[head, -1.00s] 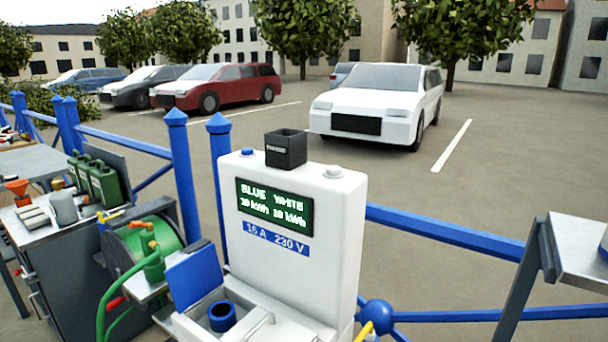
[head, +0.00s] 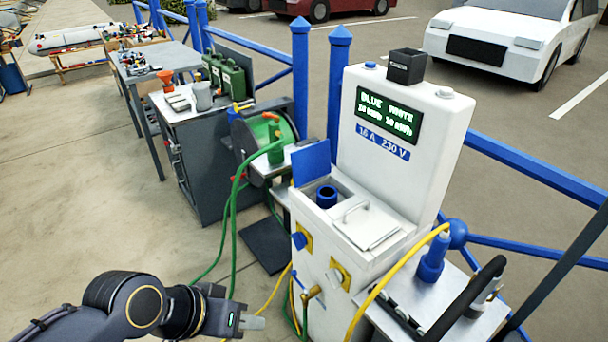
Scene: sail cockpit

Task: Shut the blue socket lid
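The blue socket lid (head: 311,163) stands open, raised upright behind the blue socket (head: 326,196) on top of the white power pedestal (head: 405,135). The round socket opening is uncovered and looks empty. Beside it to the right, a white lid (head: 368,227) with a handle lies flat. My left gripper (head: 256,323) is at the bottom of the head view, low and to the left of the pedestal's front, well apart from the blue lid. Its fingertips are small and seen from the side, so their opening is unclear. My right gripper is not in view.
A green hose (head: 234,225) hangs from the reel (head: 262,140) left of the pedestal. A grey cabinet (head: 205,150) stands at the left. The paved floor at left is clear.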

